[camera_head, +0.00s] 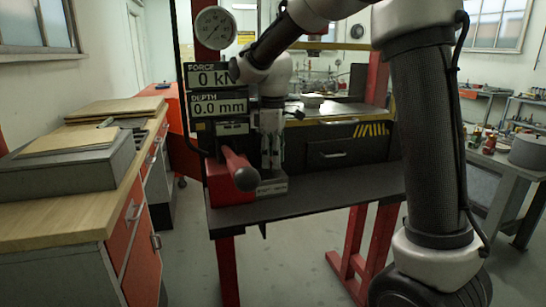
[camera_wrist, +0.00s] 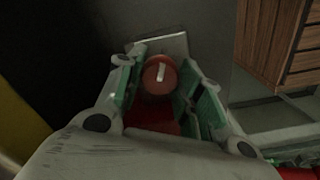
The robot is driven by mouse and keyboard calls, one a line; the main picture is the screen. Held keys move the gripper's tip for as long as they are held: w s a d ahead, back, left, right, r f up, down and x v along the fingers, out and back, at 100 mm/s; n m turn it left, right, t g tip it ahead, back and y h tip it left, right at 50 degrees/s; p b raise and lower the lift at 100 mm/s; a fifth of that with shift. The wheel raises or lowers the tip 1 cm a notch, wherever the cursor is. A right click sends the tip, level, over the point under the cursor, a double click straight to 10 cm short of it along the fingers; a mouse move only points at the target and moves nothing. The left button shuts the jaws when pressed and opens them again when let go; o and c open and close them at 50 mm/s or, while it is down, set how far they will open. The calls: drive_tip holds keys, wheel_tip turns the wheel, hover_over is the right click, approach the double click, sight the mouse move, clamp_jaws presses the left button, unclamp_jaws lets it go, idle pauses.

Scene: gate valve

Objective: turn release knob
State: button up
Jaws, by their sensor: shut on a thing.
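The release knob (camera_wrist: 158,78) is round and red with a pale strip on its face. In the wrist view it lies between the fingers of my gripper (camera_wrist: 163,88), which have green inner pads. The fingers are closed in on both sides of it. In the head view my gripper (camera_head: 270,158) points down behind the red lever, beside the digital readouts. The knob cannot be made out there. A red base (camera_head: 228,188) carries the thick lever with a dark round end (camera_head: 246,179).
The readouts (camera_head: 217,90) show 0 kN and 0.0 mm, with a round gauge (camera_head: 214,27) above. A dark bench (camera_head: 310,195) bears the unit. A wooden-topped cabinet (camera_head: 50,220) with boxes stands left; a grey table (camera_head: 510,170) stands right.

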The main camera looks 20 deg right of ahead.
drive_tip(key=shift+n, duration=1.9)
drive_tip(key=o, duration=1)
drive_tip(key=shift+o, duration=0.2)
